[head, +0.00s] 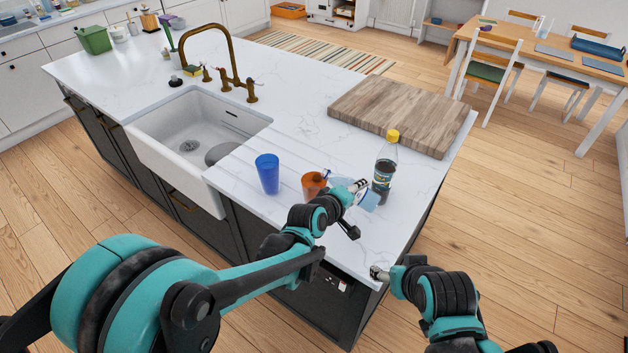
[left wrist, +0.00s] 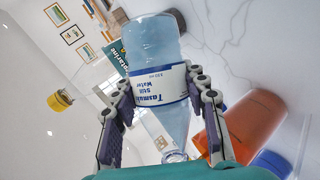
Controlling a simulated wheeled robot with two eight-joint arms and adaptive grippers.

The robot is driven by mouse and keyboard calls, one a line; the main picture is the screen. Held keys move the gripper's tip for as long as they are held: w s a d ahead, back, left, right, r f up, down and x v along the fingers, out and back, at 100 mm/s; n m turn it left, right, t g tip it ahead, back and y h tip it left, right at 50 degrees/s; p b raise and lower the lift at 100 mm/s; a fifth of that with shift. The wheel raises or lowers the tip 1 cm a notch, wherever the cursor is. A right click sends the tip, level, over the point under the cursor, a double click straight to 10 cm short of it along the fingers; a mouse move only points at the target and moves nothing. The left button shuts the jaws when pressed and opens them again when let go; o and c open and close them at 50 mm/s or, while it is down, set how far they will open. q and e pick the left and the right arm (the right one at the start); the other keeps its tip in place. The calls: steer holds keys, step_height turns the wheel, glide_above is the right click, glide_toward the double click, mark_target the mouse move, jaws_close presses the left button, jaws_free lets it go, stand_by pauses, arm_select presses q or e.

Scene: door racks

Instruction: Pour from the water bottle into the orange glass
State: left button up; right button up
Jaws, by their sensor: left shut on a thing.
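The water bottle (left wrist: 155,45) is clear pale blue with a white and blue label. My left gripper (head: 355,208) is shut around its label area, a finger on each side in the left wrist view. The bottle (head: 368,200) is tipped far over, close to lying flat, with its neck toward the orange glass. The orange glass (head: 312,186) stands on the counter just left of the gripper; it also shows in the left wrist view (left wrist: 255,120). The bottle's mouth (left wrist: 175,156) is near the glass's rim; no stream is discernible. My right gripper (head: 378,273) is near the counter's front edge, its opening unclear.
A blue glass (head: 268,174) stands left of the orange one. A wooden board (head: 390,112) lies behind. The sink (head: 190,128) is to the left.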

arm_select(q)
steer(key=shift+d+n, duration=0.1)
steer(key=shift+n, duration=0.2)
stand_by(1.1)
steer(key=shift+w+a+r+n+h, duration=0.1)
steer(key=shift+a+r+n+h, duration=0.1)
steer(key=shift+r+h, duration=0.2)
steer(key=shift+a+r+n+h, duration=0.2)
steer(key=shift+r+h, duration=0.1)
steer(key=shift+r, duration=0.1)
stand_by(2.4)
